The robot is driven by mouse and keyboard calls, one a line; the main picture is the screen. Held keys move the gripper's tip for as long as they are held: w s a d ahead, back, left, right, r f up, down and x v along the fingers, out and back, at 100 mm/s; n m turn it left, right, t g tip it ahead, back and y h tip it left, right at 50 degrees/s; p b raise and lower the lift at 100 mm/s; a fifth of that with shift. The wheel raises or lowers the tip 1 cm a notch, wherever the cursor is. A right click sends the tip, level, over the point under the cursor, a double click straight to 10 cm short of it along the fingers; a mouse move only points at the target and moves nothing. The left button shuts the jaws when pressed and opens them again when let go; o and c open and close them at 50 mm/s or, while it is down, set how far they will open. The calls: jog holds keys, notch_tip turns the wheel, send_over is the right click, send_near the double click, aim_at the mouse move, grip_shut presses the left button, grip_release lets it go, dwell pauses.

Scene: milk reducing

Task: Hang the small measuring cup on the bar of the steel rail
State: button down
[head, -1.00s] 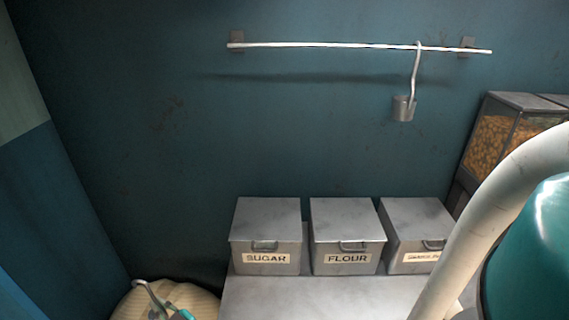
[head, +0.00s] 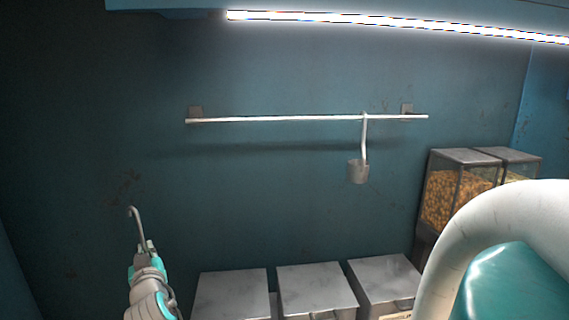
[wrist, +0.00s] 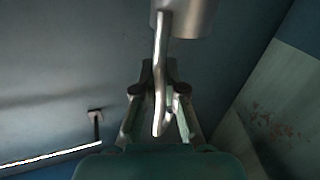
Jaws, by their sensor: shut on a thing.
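The steel rail (head: 275,119) runs across the wall in the head view, and its end shows at lower left in the wrist view (wrist: 45,157). My gripper (head: 147,248) is left of and below the rail, apart from it. It is shut on the handle of the small measuring cup (head: 136,222), whose hooked end rises above the fingers. In the wrist view the metal cup body (wrist: 188,18) is at the top, and its handle passes between the fingertips (wrist: 160,90). The cup body is hidden in the head view.
Another cup (head: 357,172) hangs by its hook near the rail's right end; the bar left of it is clear. Several metal bins (head: 232,296) stand below. Clear food dispensers (head: 460,190) stand at right. A bright light strip (head: 400,25) is overhead.

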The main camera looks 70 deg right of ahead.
jog(key=s+d+r+m+g+h, duration=0.35)
jog(key=s+d+r, duration=0.35)
jog(key=r, duration=0.3)
jog(key=s+d+r+m+g+h, duration=0.1)
jog(key=s+d+r+m+g, duration=0.4)
jog(key=s, duration=0.9)
jog(key=s+r+m+g+h, duration=0.2)
jog(key=s+r+g, duration=0.5)
jog(key=s+r, duration=0.45)
jog(key=w+d+f, duration=0.2)
jog(key=d, duration=0.5)
jog(key=w+d+f, duration=0.3)
jog(key=d, duration=0.4)
jog(key=shift+w+f, duration=0.3)
jog(key=shift+f, duration=0.05)
jog(key=shift+y, duration=0.25)
jog(key=c, duration=1.2)
grip_release()
jog(key=shift+t, duration=0.25)
